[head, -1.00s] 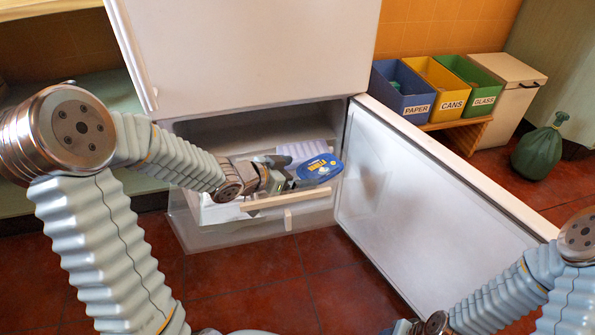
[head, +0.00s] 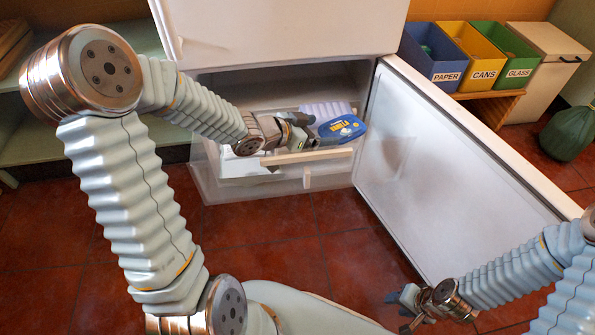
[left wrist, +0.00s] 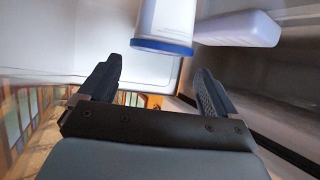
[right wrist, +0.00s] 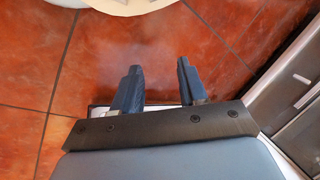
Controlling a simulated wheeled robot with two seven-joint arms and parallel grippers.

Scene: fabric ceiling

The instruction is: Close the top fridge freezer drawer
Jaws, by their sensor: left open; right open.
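The freezer drawer (head: 250,186) is a clear bin with a pale front bar and a small white handle tab (head: 307,180). It sticks out of the open freezer compartment below the upper fridge door. My left gripper (head: 308,130) is open and empty, over the drawer just behind its front bar; I cannot tell whether it touches. A blue-lidded tub (head: 342,130) in the drawer is close to its fingertips. In the left wrist view the tub (left wrist: 168,25) lies beyond the open fingers (left wrist: 157,80). My right gripper (head: 398,310) is open and empty, low over the floor.
The freezer door (head: 440,170) stands wide open to the right of the drawer. A white ribbed item (head: 325,109) lies in the drawer behind the tub. Blue, yellow and green bins (head: 475,55) stand at back right. The tiled floor before the drawer (head: 290,235) is clear.

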